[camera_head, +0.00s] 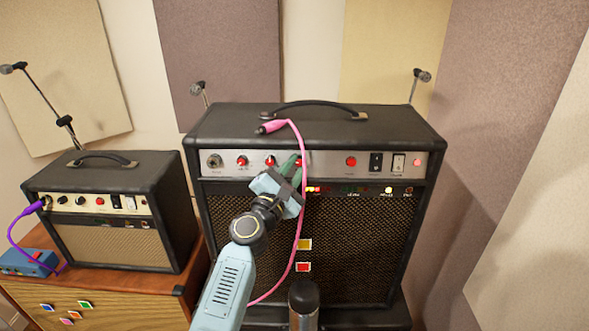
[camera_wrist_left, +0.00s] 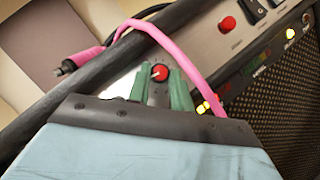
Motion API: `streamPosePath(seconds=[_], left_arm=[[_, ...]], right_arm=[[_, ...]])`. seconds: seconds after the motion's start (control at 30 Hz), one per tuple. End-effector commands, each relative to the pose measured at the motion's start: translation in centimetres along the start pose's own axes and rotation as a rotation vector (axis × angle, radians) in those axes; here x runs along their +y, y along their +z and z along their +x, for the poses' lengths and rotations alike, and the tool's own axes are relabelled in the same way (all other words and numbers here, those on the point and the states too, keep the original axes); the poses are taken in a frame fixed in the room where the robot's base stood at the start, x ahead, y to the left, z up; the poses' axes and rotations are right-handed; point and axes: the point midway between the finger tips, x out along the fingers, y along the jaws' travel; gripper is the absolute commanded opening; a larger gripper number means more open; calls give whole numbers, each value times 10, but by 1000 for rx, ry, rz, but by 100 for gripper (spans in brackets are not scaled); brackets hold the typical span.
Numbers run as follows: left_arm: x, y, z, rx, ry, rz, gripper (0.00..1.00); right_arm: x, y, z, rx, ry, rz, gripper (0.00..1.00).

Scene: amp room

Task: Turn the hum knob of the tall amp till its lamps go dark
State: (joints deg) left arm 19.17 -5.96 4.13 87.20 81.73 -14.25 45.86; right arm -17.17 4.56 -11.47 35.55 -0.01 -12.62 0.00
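The tall amp (camera_head: 230,125) stands in the middle, its front panel bearing a row of red-capped knobs. My left gripper (camera_head: 294,168) is at this panel and hides part of it in the head view. In the left wrist view its two green fingers (camera_wrist_left: 159,88) stand apart, one on each side of a red knob (camera_wrist_left: 159,72). Whether they touch the knob is not clear. I cannot read the knob's label. Red and yellow lamps (camera_head: 314,189) glow below the panel, partly beside the gripper; they also show in the wrist view (camera_wrist_left: 203,107). My right gripper is not in view.
A pink cable (camera_head: 301,215) lies over the tall amp's top edge and hangs down its front, close beside my left gripper. A smaller amp (camera_head: 115,195) stands on a wooden cabinet (camera_head: 150,298) at the left, with a blue pedal (camera_head: 28,262) and purple cable.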

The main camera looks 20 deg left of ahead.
Motion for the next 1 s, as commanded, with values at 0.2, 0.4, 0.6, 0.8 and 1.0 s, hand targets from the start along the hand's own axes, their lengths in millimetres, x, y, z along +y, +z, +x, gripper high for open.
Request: streamPosePath(seconds=[0.2,0.4,0.6,0.8,1.0], left_arm=[[4,2,1,-1,-38,51,0],[8,3,2,-6,-135,177,0],[8,3,2,-11,-210,275,0],[6,1,1,-12,-236,307,0],[6,0,0,-12,-235,307,0]], right_arm=[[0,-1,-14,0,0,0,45],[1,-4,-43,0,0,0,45],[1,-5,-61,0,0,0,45],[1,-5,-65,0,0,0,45],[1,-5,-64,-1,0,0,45]])
